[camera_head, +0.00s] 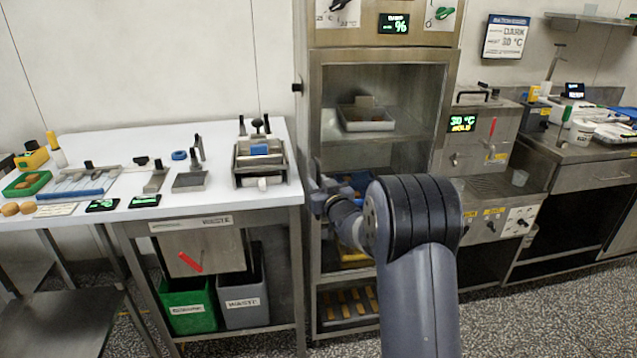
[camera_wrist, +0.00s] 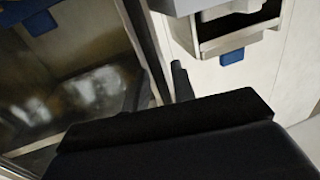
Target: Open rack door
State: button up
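The rack (camera_head: 316,125) is a tall steel cabinet in the middle of the head view. Its front has a metal-framed opening with trays inside; I cannot tell whether a clear door panel covers it. A small black fitting (camera_head: 297,87) sits on its upper left edge. My gripper (camera_head: 318,192) is at the rack's left front edge, beside the white table's right end. My arm hides part of the lower rack. In the wrist view, a metal-framed panel (camera_wrist: 75,85) fills the left, and a dark upright bar (camera_wrist: 181,80) stands beside its frame. My gripper's fingertips are not clear, and contact is unclear.
A white-topped table (camera_head: 220,215) with tools and a steel device (camera_head: 260,160) stands close on the left. Green (camera_head: 190,308) and grey (camera_head: 243,300) bins sit beneath it. A steel machine (camera_head: 490,150) stands right of the rack. Floor is free at the front right.

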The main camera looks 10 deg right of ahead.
jog(key=shift+w, duration=0.25)
jog(key=shift+a, duration=0.1)
jog(key=shift+c, duration=0.5)
grip_shut()
